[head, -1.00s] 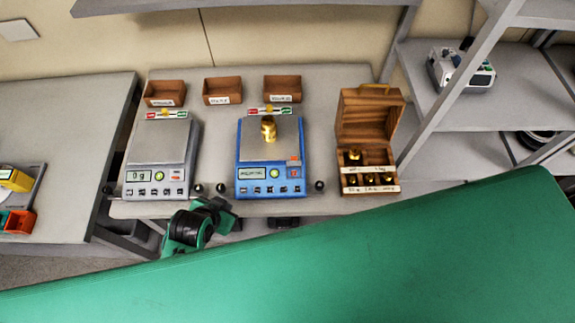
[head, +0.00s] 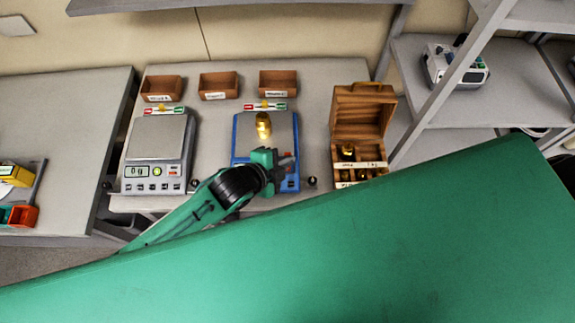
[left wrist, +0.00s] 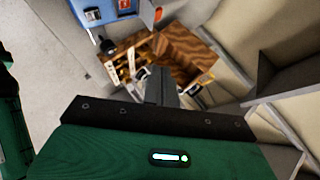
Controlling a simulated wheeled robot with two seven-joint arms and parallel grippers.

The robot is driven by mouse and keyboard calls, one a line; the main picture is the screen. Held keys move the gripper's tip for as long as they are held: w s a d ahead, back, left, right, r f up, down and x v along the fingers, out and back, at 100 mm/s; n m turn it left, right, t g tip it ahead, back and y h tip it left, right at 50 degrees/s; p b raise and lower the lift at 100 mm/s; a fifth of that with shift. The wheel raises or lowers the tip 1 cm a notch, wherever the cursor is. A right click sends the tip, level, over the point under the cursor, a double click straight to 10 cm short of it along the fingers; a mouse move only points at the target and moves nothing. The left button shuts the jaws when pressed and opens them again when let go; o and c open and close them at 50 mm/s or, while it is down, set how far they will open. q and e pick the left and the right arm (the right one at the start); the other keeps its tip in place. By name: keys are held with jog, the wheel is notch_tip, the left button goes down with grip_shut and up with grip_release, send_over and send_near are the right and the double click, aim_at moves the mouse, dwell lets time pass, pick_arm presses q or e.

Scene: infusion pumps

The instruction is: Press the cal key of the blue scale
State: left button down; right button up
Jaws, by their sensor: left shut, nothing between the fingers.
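The blue scale (head: 238,150) stands on the table in the middle of the head view, with a brass weight (head: 263,125) upright on its pan. My left gripper (head: 288,163) is shut and empty, over the front right part of the blue scale. It hides most of the display and key row, so I cannot make out the cal key or tell whether the fingers touch the panel. In the left wrist view part of the blue scale (left wrist: 86,6) shows at the top left, and the shut fingers (left wrist: 161,88) point towards the wooden box. My right gripper is not seen.
A grey scale (head: 158,148) reading 0 g stands left of the blue one. An open wooden box (head: 361,133) with brass weights is on the right. Three small brown bins (head: 219,86) line the back. A large green surface fills the foreground.

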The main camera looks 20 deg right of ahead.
pick_arm(q)
jog(key=shift+f, duration=0.1)
dwell(0.3)
jog(key=f+b, duration=0.2)
jog(key=w+f+b, duration=0.1)
jog(key=f+b, duration=0.2)
jog(key=w+f+b, duration=0.1)
jog(key=f+b, duration=0.1)
jog(key=f, duration=0.1)
jog(key=shift+d, duration=0.3)
jog(key=shift+w+f+b, duration=0.15)
jog(key=shift+b, duration=0.2)
dwell(1.1)
jog(key=shift+f, duration=0.1)
dwell(0.4)
